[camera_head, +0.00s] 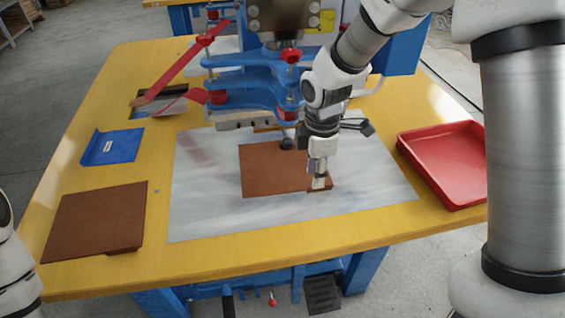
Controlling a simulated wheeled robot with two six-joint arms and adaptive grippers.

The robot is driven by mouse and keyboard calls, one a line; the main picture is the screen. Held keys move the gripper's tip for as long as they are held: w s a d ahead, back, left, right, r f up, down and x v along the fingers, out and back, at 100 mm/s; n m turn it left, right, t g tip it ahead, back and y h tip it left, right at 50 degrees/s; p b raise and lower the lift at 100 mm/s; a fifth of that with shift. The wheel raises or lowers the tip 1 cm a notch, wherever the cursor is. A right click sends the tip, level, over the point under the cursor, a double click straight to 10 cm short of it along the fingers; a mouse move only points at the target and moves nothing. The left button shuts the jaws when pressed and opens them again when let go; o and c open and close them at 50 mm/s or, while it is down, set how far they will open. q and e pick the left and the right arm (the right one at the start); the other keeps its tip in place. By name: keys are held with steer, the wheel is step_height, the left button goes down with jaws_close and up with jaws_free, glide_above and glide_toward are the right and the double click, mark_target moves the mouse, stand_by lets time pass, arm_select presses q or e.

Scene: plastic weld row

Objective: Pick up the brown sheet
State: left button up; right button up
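A brown sheet (268,172) lies flat on the pale metal plate (215,215) under the press. A second brown sheet (95,222) lies on the yellow table at the front left, with a small tab at its lower right corner. My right gripper (319,183) points down at the front right corner of the sheet on the plate, at its small tab. Its fingertips touch or nearly touch the tab. The fingers show edge-on, so I cannot tell whether they are closed on it. Only a white part of my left arm shows at the left edge; its gripper is out of view.
The blue press (255,85) with red-knobbed parts stands behind the plate, close to my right arm. A red tray (448,165) sits at the right of the table. A blue holder (112,147) lies at the left. The front table strip is clear.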

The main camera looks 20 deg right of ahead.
steer(key=f, duration=0.3)
steer(key=w+f+b, duration=0.1)
steer(key=f, duration=0.1)
steer(key=shift+d+f, duration=0.25)
steer(key=shift+f, duration=0.05)
steer(key=shift+s+r, duration=0.1)
steer(key=shift+s, duration=0.05)
jaws_close()
steer(key=shift+r, duration=0.1)
